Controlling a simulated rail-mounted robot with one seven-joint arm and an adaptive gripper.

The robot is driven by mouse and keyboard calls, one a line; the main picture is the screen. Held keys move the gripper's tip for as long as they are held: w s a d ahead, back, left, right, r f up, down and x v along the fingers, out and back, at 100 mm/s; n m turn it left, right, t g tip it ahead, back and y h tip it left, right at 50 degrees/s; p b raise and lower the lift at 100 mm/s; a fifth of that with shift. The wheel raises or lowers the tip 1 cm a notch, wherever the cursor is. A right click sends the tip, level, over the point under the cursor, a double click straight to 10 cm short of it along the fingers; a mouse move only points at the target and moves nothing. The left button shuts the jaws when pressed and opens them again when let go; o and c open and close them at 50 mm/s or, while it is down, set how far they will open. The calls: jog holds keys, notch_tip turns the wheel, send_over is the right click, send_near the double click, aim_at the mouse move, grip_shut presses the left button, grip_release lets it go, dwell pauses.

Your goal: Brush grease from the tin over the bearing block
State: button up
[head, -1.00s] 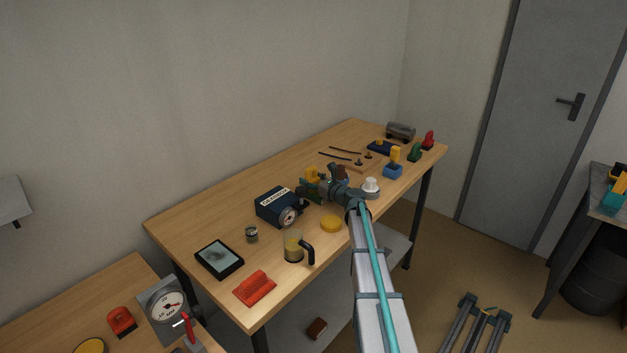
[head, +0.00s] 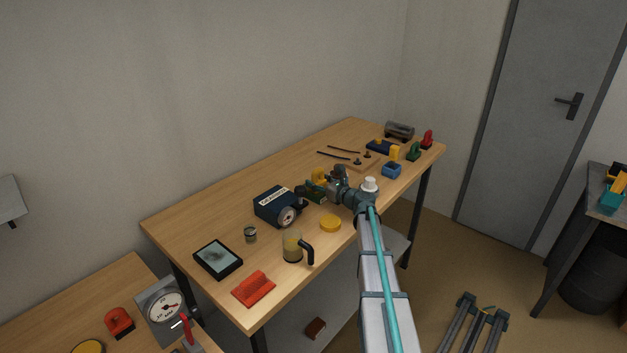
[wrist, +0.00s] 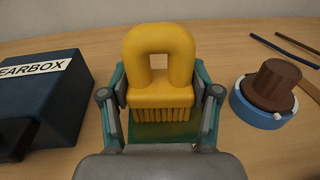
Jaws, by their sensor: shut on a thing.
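My gripper (wrist: 161,92) is shut on a yellow brush (wrist: 160,38) with a looped handle; its bristles point down. A dark green piece (wrist: 162,134) lies directly below the bristles; I cannot tell whether they touch it. In the head view my gripper (head: 329,186) is just right of the gearbox, with the yellow brush (head: 319,175) and green piece (head: 316,196) beside it. A small round metal tin (head: 250,234) stands left of the gearbox; its contents are too small to tell. I cannot tell which object is the bearing block.
The blue gearbox (head: 278,205) is close left of my gripper. A blue ring with a brown knob (wrist: 271,86) stands to the right in the wrist view. Several small items fill the far end.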

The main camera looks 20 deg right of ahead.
aim_at(322, 183)
jog(key=shift+v, duration=1.55)
jog(key=shift+w+d+f, duration=0.1)
jog(key=shift+d+f, duration=0.1)
jog(key=shift+r, duration=0.1)
jog(key=shift+r+p, duration=1.7)
jog(key=shift+r, duration=1.2)
notch_tip(322, 183, up, 3)
jog(key=shift+p, duration=0.9)
jog(key=shift+f, duration=0.1)
jog(key=shift+w+d+f+b, duration=0.1)
jog(key=shift+d+f+b, duration=0.1)
jog(key=shift+f+b, duration=0.8)
jog(key=shift+w+d+f+b, duration=0.15)
jog(key=shift+f+b, duration=0.4)
jog(key=shift+f, duration=0.8)
jog(key=shift+w+d+f+b, duration=0.1)
jog(key=shift+d+f+b, duration=0.1)
jog(key=shift+f+b, duration=0.8)
